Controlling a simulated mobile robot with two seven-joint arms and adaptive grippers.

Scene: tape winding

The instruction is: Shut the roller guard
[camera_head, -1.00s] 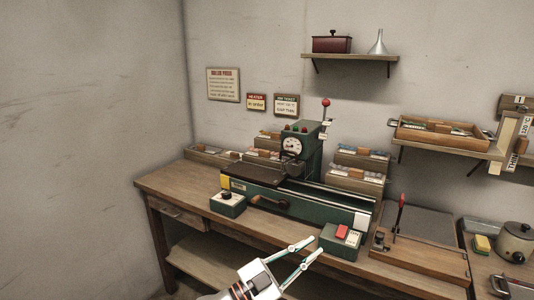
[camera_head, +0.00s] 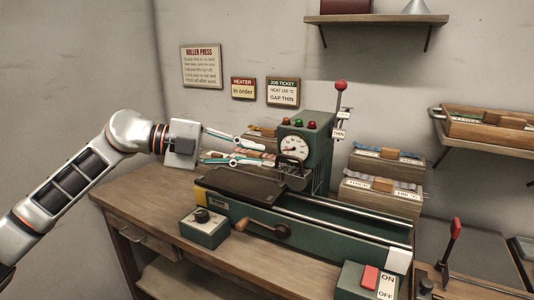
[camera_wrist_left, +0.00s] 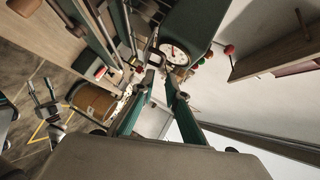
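The green roller press (camera_head: 305,150) stands on the bench with a round dial on its upright head. A dark looped handle or frame (camera_head: 292,166) sits below the dial, in front of the rollers; I cannot tell surely whether it belongs to the guard. A dark flat plate (camera_head: 240,187) lies left of it. My left gripper (camera_head: 268,151) is open and empty, its fingers pointing right, just left of the dial and loop. In the left wrist view its fingers (camera_wrist_left: 160,80) are apart near the dial. My right gripper appears low at left there (camera_wrist_left: 42,92), fingers apart.
A red-knobbed lever (camera_head: 341,88) rises behind the press. A knob box (camera_head: 204,232), a crank handle (camera_head: 262,230) and a red switch box (camera_head: 366,284) stand along the front. Tape trays (camera_head: 384,192) stand behind at right. The bench's left end is clear.

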